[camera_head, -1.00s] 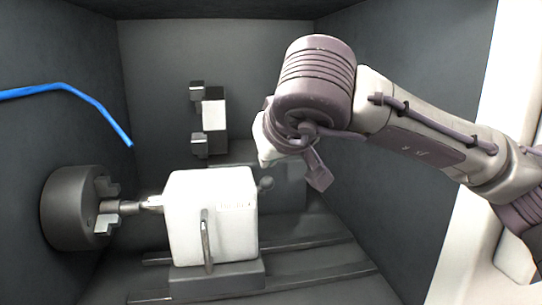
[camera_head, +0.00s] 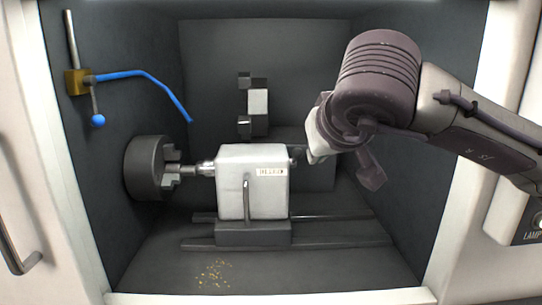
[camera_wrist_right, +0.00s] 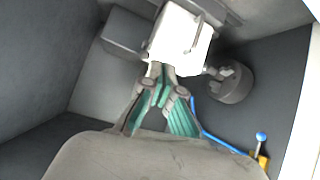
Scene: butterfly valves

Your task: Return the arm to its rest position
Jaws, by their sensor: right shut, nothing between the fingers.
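My right arm (camera_head: 470,130) reaches in from the right, over the right side of a dark machine enclosure (camera_head: 400,230). In the wrist view my right gripper (camera_wrist_right: 163,78) is shut and empty, its teal-lined fingers together in front of a white block-shaped unit (camera_wrist_right: 180,38). In the head view the wrist hides most of this gripper. It is right of the same white unit (camera_head: 253,188), which carries a lever handle. My left gripper is in neither view.
A dark chuck (camera_head: 145,168) is on the left wall. A blue hose (camera_head: 150,78) runs from a brass valve (camera_head: 77,82) with a blue-knobbed lever (camera_head: 97,120). A dark-and-white holder (camera_head: 257,102) is at the back. Yellow chips (camera_head: 213,273) lie on the open floor in front.

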